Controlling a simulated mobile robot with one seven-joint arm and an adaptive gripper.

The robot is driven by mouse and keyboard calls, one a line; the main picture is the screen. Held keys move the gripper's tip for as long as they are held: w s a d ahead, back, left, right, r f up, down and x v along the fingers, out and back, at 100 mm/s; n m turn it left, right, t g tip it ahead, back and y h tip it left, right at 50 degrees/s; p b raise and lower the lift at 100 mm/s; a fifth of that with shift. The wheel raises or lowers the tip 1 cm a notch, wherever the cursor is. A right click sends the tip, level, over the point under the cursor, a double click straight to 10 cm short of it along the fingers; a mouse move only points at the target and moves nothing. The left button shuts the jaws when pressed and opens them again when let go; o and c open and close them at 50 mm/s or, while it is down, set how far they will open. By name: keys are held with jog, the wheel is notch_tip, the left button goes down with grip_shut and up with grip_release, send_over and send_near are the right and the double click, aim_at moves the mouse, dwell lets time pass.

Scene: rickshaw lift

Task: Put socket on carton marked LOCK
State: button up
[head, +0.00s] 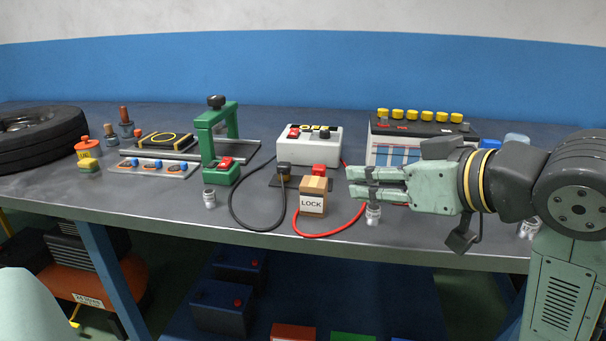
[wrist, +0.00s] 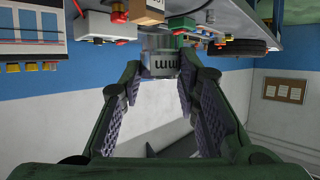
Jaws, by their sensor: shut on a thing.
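The small brown carton (head: 312,184) with a white LOCK label stands near the front edge of the bench, left of my gripper. In the wrist view, part of the carton (wrist: 148,10) shows at the top edge. My gripper (head: 362,183) reaches in level from the right, its fingertips a short way right of the carton. It is shut on a silver-grey socket (wrist: 162,63), gripped between the fingertips.
Another silver socket (head: 209,198) stands left, and one more (head: 529,229) at right. A white charger box (head: 310,146), a battery (head: 418,130) and a green press (head: 218,140) stand behind.

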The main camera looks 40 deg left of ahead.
jog(key=p, duration=0.2)
send_over(318, 184)
jog(key=shift+f, duration=2.5)
jog(key=shift+f, duration=0.15)
jog(key=o, duration=1.2)
jog(key=shift+c, duration=0.2)
